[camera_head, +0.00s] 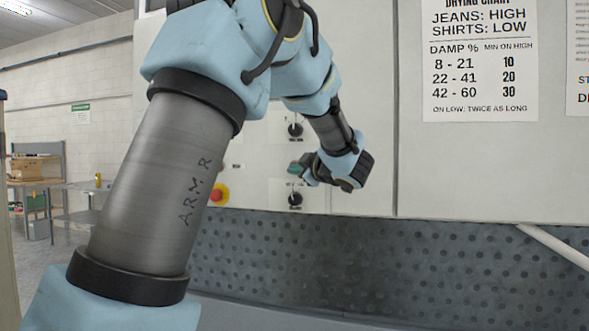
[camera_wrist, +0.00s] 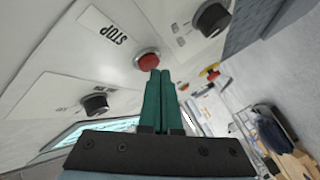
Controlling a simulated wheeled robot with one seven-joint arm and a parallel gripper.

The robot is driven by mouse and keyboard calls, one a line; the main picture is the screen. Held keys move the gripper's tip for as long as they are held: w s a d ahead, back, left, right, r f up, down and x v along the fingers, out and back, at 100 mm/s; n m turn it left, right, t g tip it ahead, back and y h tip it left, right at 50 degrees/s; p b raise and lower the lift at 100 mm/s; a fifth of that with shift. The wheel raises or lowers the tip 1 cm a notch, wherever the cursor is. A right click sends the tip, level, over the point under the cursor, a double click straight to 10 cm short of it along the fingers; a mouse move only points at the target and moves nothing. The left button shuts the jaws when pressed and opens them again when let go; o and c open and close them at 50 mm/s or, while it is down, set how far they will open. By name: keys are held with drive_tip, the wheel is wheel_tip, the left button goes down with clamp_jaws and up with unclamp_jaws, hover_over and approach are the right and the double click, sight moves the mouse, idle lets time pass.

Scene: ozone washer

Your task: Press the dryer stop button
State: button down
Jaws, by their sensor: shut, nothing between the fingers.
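The red stop button (camera_wrist: 147,60) sits on the pale panel in the wrist view, beside a label reading STOP (camera_wrist: 103,30). My gripper (camera_wrist: 160,74) is shut and empty, its two green fingers together. The fingertips appear just below the button and overlap its lower edge in the picture; I cannot tell whether they touch it. In the head view my gripper (camera_head: 294,169) is close to the panel, between two black knobs. I cannot make out the stop button clearly there.
The black knobs are an upper one (camera_head: 295,130) and a lower one (camera_head: 295,199). A red and yellow emergency button (camera_head: 217,194) is to their left, beside my arm. A perforated dark panel (camera_head: 400,265) lies below. A drying chart (camera_head: 480,60) hangs at right.

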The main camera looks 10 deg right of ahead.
drive_tip(key=shift+w+d, duration=0.2)
drive_tip(key=shift+w, duration=0.15)
idle(0.4)
drive_tip(key=shift+s, duration=0.1)
drive_tip(key=shift+s+a, duration=0.45)
drive_tip(key=shift+s, duration=0.25)
drive_tip(key=shift+s+a+b, duration=0.25)
drive_tip(key=shift+s+a, duration=0.15)
drive_tip(key=shift+s, duration=0.35)
drive_tip(key=shift+s+a+b, duration=0.25)
drive_tip(key=shift+s+a, duration=0.15)
drive_tip(key=shift+s, duration=0.3)
drive_tip(key=shift+s+a+b, duration=0.25)
drive_tip(key=shift+s+a, duration=0.15)
drive_tip(key=shift+s, duration=0.35)
